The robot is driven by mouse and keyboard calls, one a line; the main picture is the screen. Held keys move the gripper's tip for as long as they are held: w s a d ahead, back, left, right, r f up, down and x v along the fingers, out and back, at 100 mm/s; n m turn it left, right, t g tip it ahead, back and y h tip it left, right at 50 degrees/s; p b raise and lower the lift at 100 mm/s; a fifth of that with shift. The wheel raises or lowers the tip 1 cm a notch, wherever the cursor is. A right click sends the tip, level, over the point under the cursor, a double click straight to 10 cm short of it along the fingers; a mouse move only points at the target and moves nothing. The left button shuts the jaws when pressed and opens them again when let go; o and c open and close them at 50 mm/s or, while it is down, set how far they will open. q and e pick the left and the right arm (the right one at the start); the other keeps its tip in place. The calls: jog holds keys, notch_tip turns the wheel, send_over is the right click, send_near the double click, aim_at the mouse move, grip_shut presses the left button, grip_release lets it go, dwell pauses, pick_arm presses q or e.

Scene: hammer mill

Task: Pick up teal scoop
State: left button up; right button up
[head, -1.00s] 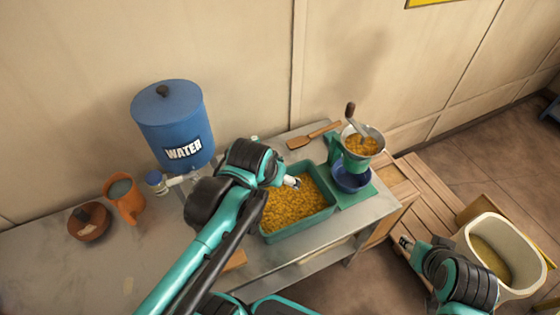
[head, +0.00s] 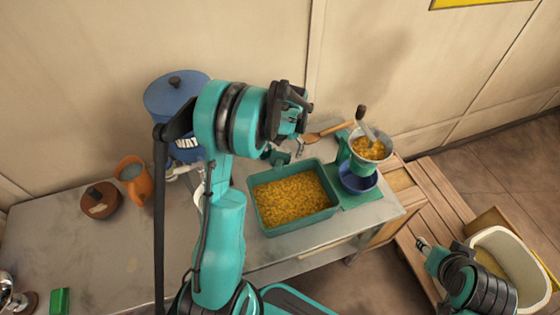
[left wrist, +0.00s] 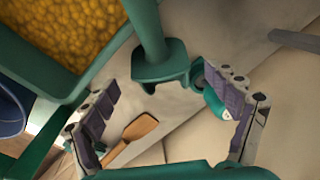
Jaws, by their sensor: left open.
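The teal scoop (head: 280,158) shows in the head view as a small teal handle end at the far rim of the grain tray (head: 300,222). In the left wrist view its handle (left wrist: 150,30) comes in from the top and ends in a wider grip piece. I cannot make out its bowl. My left gripper (head: 298,130) is above the table behind the tray. Its open fingers, seen in the left wrist view (left wrist: 167,85), stand on either side of the handle end, with nothing visibly clamped. My right gripper (head: 421,243) is at the lower right, away from the scoop; its jaws are too small to judge.
A wooden paddle (head: 330,131) lies behind the tray. The mill hopper (head: 369,148) and blue bowl (head: 357,181) stand right of it. A blue water tank (head: 165,95), orange mug (head: 134,180) and brown bowl (head: 101,201) are left. The table's left front is largely clear.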

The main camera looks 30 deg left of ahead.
aim_at(280, 159)
pick_arm(q)
jog(key=f, duration=0.2)
jog(key=f+b, duration=0.1)
jog(key=f, duration=0.1)
jog(key=a+f+b, duration=0.1)
jog(key=f, duration=0.1)
jog(key=shift+s+f, duration=0.1)
jog(key=shift+d, duration=0.1)
jog(key=c, duration=1.3)
